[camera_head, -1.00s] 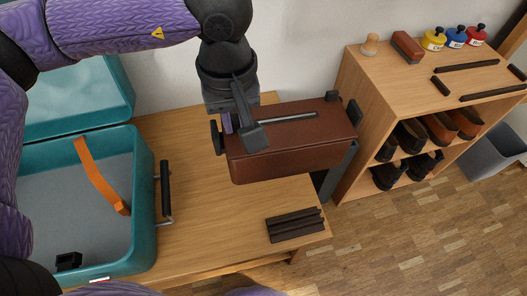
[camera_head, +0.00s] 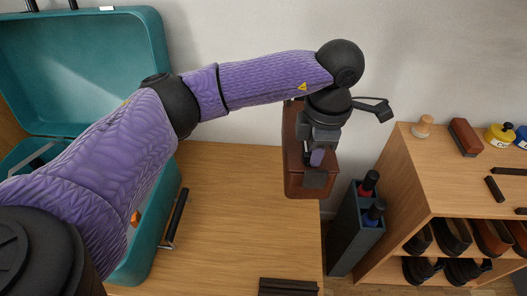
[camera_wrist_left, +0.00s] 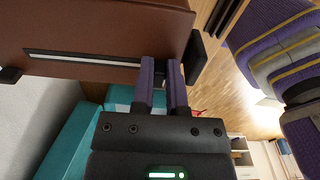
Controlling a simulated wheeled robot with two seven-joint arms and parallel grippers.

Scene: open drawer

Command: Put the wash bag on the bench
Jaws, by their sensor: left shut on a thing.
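The wash bag is a brown leather box-shaped bag (camera_head: 293,135) with a zip along one face. My left gripper (camera_head: 316,158) is shut on it. The bag hangs in the air over the back right part of the wooden bench (camera_head: 230,215), its long side running away from me. In the left wrist view the two purple finger pads (camera_wrist_left: 162,72) close at the edge of the bag (camera_wrist_left: 100,28), beside the pale zip strip. My left wrist hides part of the bag in the head view. My right gripper is not in view.
An open teal suitcase (camera_head: 150,245) takes the bench's left side, its black handle (camera_head: 178,215) facing right. Dark bars (camera_head: 288,287) lie at the bench's front. A grey bottle holder (camera_head: 345,240) stands between bench and shoe shelf (camera_head: 405,190). The bench's middle is clear.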

